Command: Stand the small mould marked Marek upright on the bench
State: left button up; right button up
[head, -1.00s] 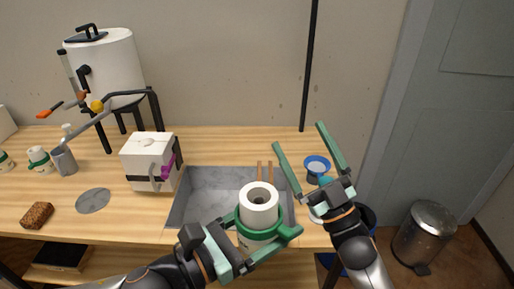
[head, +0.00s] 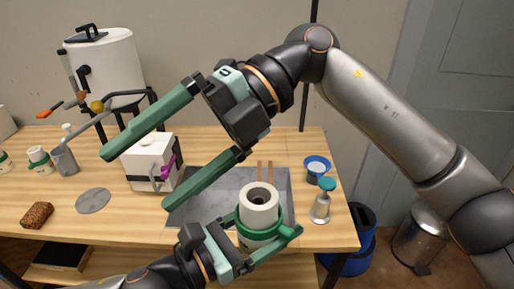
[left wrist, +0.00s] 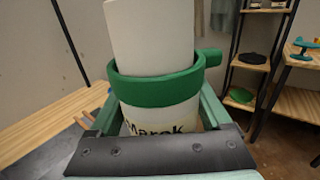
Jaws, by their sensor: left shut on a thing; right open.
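The small white mould (head: 259,197), a cylinder with a hole in its top and a green band, stands upright in my left gripper (head: 264,228). In the left wrist view the mould (left wrist: 155,40) shows the name Marek on its lower part, partly hidden by the gripper. My left gripper is shut on it, in front of the grey tray. The mould's bottom is hidden, so I cannot tell whether it touches the bench (head: 130,222). My right gripper (head: 139,178) is open and empty, reaching across to the left above the bench.
A grey tray (head: 205,208) lies behind the mould. A white block mould with a purple clamp (head: 148,160) stands left of it. A teal-topped bottle (head: 321,206) and a blue-rimmed bowl (head: 316,167) stand right. Bare bench lies around the grey disc (head: 93,201) and brown sponge (head: 37,215).

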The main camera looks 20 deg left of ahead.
pick_arm(q)
jog(key=shift+r, duration=0.1)
pick_arm(e)
jog(key=w+d+f+m+t+h, duration=0.1)
jog(key=w+d+f+t+h, duration=0.2)
jog(key=t+h, duration=0.2)
jog(key=m+t+h, duration=0.2)
jog(key=t+h, duration=0.2)
jog(key=t, duration=0.1)
send_near(259, 229)
jog(key=w, duration=0.1)
jog(key=w+a+r, duration=0.1)
jog(key=w, duration=0.1)
jog(key=shift+r, duration=0.2)
jog(key=shift+f, duration=0.25)
notch_tip(259, 229, down, 11)
jog(key=shift+f, duration=0.15)
